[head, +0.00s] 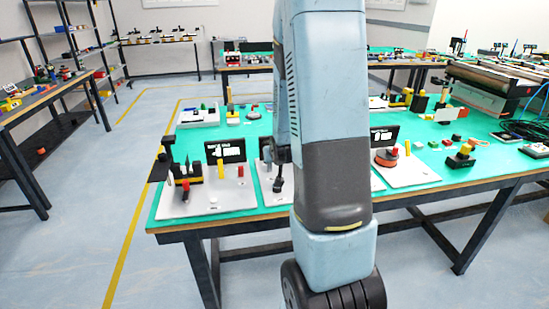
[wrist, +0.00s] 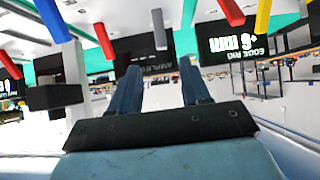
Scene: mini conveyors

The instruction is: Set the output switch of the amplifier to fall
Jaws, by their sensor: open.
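In the wrist view, which looks upside down, my gripper (wrist: 160,92) shows two blue-grey fingers spread apart with nothing between them. Past the fingers is a dark sign (wrist: 160,68) with faint inverted lettering that seems to read "AMPLIFIER". In the head view, my arm covers most of the middle white board (head: 268,196), and my fingertips cannot be made out there.
The green table (head: 430,160) carries a left board (head: 215,207) with yellow and red pegs, and a right board (head: 418,177) with an orange-red disc. Clear floor (head: 80,240) lies left.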

